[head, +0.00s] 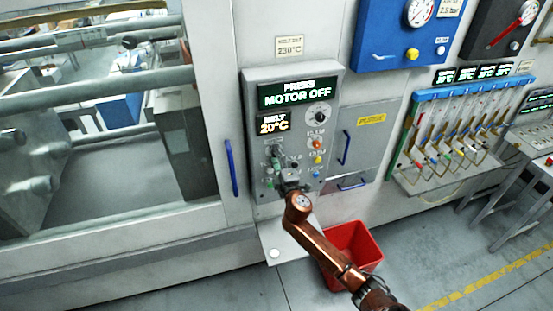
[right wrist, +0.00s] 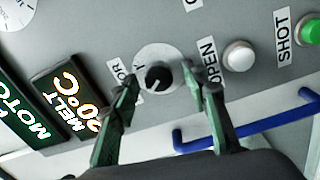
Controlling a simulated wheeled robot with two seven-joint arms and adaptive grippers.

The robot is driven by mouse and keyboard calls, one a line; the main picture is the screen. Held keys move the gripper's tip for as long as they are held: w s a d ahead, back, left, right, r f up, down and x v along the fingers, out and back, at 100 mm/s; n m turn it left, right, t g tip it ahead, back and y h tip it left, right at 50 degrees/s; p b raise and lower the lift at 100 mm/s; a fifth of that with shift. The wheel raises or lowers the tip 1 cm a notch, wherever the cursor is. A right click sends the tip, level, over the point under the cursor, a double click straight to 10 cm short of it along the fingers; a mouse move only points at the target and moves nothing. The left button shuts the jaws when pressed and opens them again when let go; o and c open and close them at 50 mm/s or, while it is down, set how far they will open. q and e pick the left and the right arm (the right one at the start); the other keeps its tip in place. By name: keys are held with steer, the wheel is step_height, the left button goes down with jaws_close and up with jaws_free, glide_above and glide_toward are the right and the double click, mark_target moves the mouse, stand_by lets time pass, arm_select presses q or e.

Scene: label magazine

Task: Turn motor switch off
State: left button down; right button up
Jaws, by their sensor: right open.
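The motor switch (right wrist: 158,78) is a small black knob on a round pale plate in the right wrist view, beside a label partly hidden by a finger and ending in "OR". My right gripper (right wrist: 160,72) is open, with one green-grey finger on each side of the knob and visible gaps between. In the head view my right gripper (head: 280,172) is at the lower left of the grey control panel (head: 334,90) and hides the switch. The panel's upper display (head: 297,94) reads "PRESS MOTOR OFF". My left gripper is not in view.
A white OPEN button (right wrist: 238,56) and a green SHOT button (right wrist: 311,31) sit right of the switch. A blue handle (right wrist: 250,132) runs nearby. A red bin (head: 366,240) stands on the floor below.

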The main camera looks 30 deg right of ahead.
steer(key=v, duration=1.2)
